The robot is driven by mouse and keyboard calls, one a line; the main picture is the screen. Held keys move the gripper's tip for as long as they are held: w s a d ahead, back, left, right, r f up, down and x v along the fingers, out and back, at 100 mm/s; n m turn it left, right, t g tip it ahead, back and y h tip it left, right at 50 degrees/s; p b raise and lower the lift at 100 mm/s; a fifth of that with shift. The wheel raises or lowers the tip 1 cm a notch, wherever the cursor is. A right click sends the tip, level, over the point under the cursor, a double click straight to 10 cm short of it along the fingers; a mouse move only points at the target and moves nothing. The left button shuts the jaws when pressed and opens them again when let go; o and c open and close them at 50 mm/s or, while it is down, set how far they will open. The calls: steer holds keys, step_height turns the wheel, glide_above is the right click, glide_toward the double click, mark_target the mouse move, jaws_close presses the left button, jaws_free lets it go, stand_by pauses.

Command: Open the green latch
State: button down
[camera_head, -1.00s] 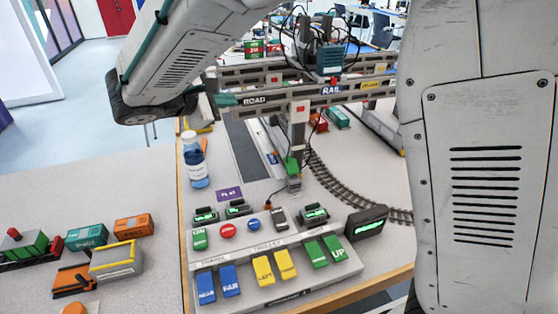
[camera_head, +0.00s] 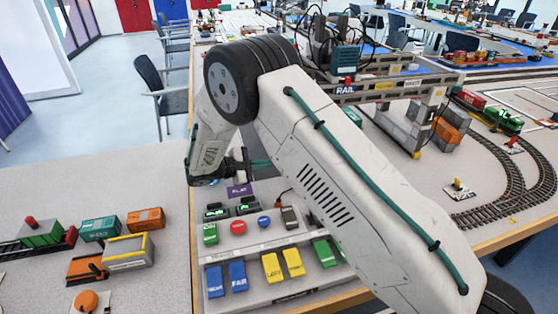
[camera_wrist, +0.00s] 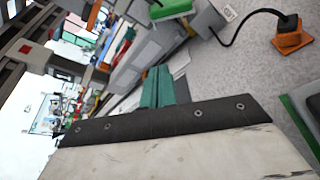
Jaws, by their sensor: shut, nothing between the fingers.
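My gripper (camera_head: 258,163) is at the end of my arm, low beside the console, largely hidden behind my arm in the head view. In the wrist view its teal fingers (camera_wrist: 157,87) are together, with nothing between them. A green piece (camera_wrist: 170,8), which looks like the green latch, sits on a grey block at the top edge of the wrist view, beyond the fingertips and apart from them. It is partly cut off, and my arm hides that spot in the head view.
A control console (camera_head: 262,249) with coloured buttons and paddles stands at the table's front. The gantry crane (camera_head: 388,90) stands behind my arm. A black cable runs to an orange block (camera_wrist: 292,38). Toy wagons (camera_head: 128,250) lie at left; curved track (camera_head: 540,180) is at right.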

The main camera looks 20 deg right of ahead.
steer(key=x, duration=0.9)
steer(key=shift+d+f, duration=0.1)
steer(key=shift+d, duration=0.3)
steer(key=shift+s+a+r, duration=0.1)
steer(key=shift+s+r, duration=0.3)
steer(key=shift+r, duration=0.15)
steer(key=shift+s+a+r, duration=0.1)
steer(key=shift+s+r, duration=0.3)
steer(key=shift+r, duration=0.2)
steer(key=shift+s+r, duration=0.4)
steer(key=shift+r, duration=0.1)
steer(key=shift+a+r, duration=0.1)
